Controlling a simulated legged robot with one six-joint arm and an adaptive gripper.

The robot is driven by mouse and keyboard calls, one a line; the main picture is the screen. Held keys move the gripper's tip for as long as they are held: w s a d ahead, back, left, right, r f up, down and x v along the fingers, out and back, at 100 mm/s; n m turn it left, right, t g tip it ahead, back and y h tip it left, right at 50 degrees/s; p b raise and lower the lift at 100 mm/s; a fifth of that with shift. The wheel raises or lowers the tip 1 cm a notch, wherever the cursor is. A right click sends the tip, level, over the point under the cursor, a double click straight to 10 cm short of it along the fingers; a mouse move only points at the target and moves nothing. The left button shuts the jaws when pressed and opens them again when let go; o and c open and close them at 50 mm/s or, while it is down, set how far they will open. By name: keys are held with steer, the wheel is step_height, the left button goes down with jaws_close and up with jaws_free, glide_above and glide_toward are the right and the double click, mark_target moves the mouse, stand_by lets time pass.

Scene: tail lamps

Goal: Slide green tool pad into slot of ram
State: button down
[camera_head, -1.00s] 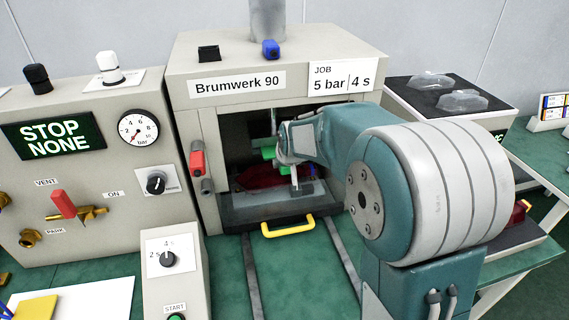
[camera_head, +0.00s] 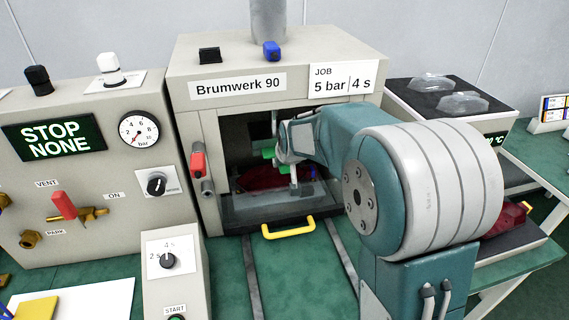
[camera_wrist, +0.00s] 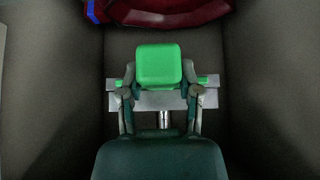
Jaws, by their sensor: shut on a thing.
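The green tool pad (camera_wrist: 159,66) is a rounded block in the wrist view, and a small part of it shows inside the press in the head view (camera_head: 268,153). My gripper (camera_wrist: 160,84) is shut on it, one finger at each side, with small green ends showing outside the fingers. A light grey plate (camera_wrist: 150,101) with a metal rod (camera_wrist: 164,119) lies behind the pad and fingers, apparently the ram. The slot itself is hidden, and I cannot tell whether the pad is in it. In the head view my gripper (camera_head: 284,156) reaches into the press opening.
A red lamp (camera_head: 270,178) lies inside the press below the pad. The press walls enclose my gripper closely. A yellow handle (camera_head: 288,227) is at the front, and a red lever (camera_head: 197,164) is on the left post. Another red lamp (camera_head: 507,220) is at right.

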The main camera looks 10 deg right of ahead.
steer(key=shift+w, duration=1.65)
steer(key=shift+w, duration=0.1)
steer(key=shift+c, duration=1)
jaws_free()
steer(key=v, duration=1.1)
steer(key=shift+s+r, duration=0.25)
steer(key=shift+r, duration=0.05)
